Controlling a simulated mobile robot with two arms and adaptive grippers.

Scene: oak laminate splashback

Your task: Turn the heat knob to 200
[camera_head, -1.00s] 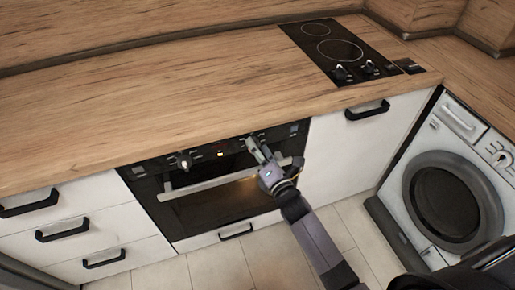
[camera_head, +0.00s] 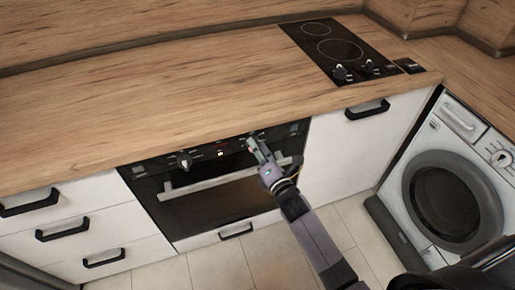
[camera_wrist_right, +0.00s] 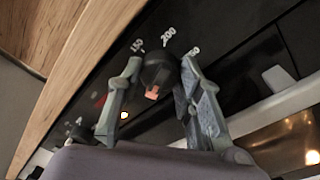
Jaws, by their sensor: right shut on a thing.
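The heat knob (camera_wrist_right: 158,68) is a dark round knob with an orange-red mark on its near face, on the black oven control panel (camera_head: 207,153). The printed numbers 150 and 200 show beside it in the right wrist view, and a further number is partly hidden by a finger. I cannot tell surely which number the knob points to. My right gripper (camera_head: 257,146) is at the right part of the panel; in the wrist view its fingers (camera_wrist_right: 160,72) are on both sides of the knob, shut on it. My left gripper is not in view.
Another oven knob (camera_head: 184,160) and a small lit display (camera_head: 220,153) are left of my gripper. The oven handle (camera_head: 208,183) runs just below. The wooden countertop (camera_head: 150,100) overhangs above, with a hob (camera_head: 340,52) on it. A washing machine (camera_head: 450,185) stands right.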

